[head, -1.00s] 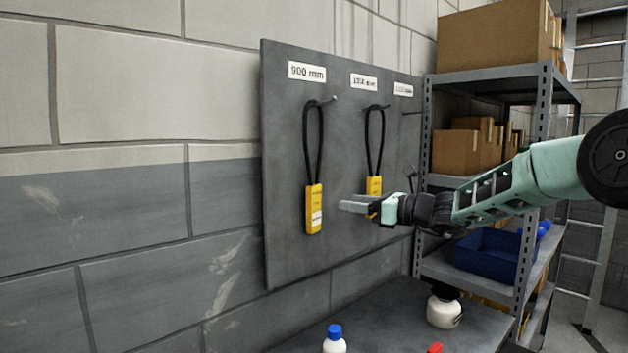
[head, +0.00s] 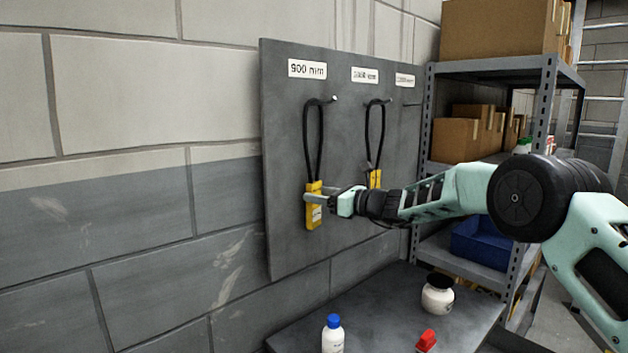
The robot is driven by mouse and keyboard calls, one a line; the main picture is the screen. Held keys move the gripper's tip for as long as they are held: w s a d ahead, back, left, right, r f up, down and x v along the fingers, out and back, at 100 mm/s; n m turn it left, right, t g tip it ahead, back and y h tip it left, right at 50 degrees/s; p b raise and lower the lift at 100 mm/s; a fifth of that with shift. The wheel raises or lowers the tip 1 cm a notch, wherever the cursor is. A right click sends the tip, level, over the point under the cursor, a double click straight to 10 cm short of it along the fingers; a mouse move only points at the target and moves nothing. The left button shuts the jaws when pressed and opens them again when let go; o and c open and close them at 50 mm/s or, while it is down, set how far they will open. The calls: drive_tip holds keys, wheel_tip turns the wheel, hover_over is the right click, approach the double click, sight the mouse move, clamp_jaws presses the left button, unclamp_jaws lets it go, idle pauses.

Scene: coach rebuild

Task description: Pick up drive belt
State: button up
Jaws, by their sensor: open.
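A black drive belt (head: 305,140) hangs from a peg under the 900 mm label (head: 307,69) on the grey board. A yellow sleeve (head: 314,218) is at its lower end. A second black belt (head: 368,135) with a yellow sleeve (head: 375,178) hangs on the peg to its right, partly hidden behind my arm. My gripper (head: 314,197) is open, and its fingers are at the yellow sleeve of the 900 mm belt. Whether the fingers are around the sleeve or in front of it I cannot tell.
Below the board, a bench (head: 385,305) bears a blue-capped bottle (head: 333,336), a dark-lidded jar (head: 438,294) and a red object (head: 427,340). A metal shelf (head: 545,100) with boxes and a blue bin (head: 482,245) stands at the right, behind my arm.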

drive_tip(key=shift+c, duration=0.3)
drive_tip(key=c, duration=0.9)
drive_tip(key=shift+d+b, duration=0.1)
drive_tip(key=shift+b, duration=0.3)
drive_tip(key=shift+s+r+b, duration=0.1)
drive_tip(key=shift+r+b, duration=0.1)
drive_tip(key=shift+b, duration=0.1)
drive_tip(key=shift+r+b, duration=0.3)
drive_tip(key=shift+b, duration=0.05)
wheel_tip(320, 180, up, 5)
drive_tip(key=b, duration=0.2)
drive_tip(key=s+d+b, duration=0.3)
drive_tip(key=s+d, duration=0.1)
drive_tip(key=s+d+b, duration=0.3)
drive_tip(key=s+d, duration=0.2)
drive_tip(key=s+d+r+b, duration=0.1)
drive_tip(key=s+d+b, duration=0.3)
drive_tip(key=s+d, duration=0.1)
